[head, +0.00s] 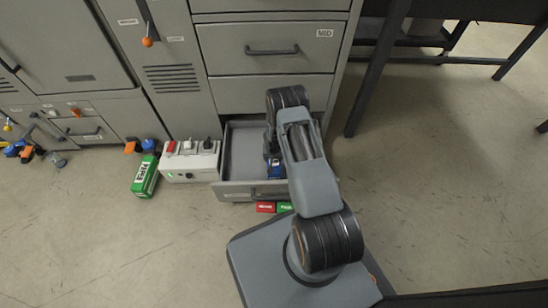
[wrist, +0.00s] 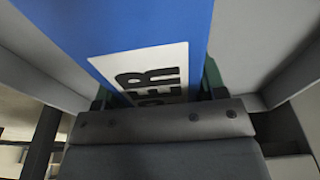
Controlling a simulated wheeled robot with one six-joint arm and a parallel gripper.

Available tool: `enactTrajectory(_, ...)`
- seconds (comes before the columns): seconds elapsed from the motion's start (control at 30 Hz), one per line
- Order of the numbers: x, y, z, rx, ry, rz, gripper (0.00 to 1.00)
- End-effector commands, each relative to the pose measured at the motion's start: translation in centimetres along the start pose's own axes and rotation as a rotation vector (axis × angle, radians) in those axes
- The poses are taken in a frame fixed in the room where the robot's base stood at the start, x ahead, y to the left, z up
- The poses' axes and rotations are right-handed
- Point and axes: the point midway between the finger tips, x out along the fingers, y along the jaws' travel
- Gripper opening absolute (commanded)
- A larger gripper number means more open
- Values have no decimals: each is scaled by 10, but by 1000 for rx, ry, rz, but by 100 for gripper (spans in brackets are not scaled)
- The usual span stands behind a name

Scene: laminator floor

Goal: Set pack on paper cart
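A blue pack (wrist: 110,30) with a white label ending in "ER" fills the middle of the wrist view. It also shows as a small blue patch in the head view (head: 276,170), inside the open bottom drawer (head: 233,189). My gripper (head: 272,157) reaches down into this drawer, and its dark green pads lie against both sides of the pack in the wrist view (wrist: 158,92). It looks shut on the pack. My arm hides part of the drawer and pack. I cannot make out a paper cart in these views.
A white switch box (head: 190,163) and a green pack (head: 145,176) stand left of the drawer. Red (head: 265,207) and green (head: 284,207) blocks lie at its front. Grey cabinets (head: 265,60) rise behind. A dark table frame (head: 378,70) stands right; the floor at right is clear.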

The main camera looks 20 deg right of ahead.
Motion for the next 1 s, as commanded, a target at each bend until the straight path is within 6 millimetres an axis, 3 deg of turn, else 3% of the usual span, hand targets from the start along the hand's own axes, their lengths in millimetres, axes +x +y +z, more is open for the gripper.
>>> enactTrajectory(0.23,0,0,0,0,0,0,89)
enactTrajectory(0.57,-6,0,-1,0,0,0,89)
enactTrajectory(1.0,-85,0,-2,0,1,0,89)
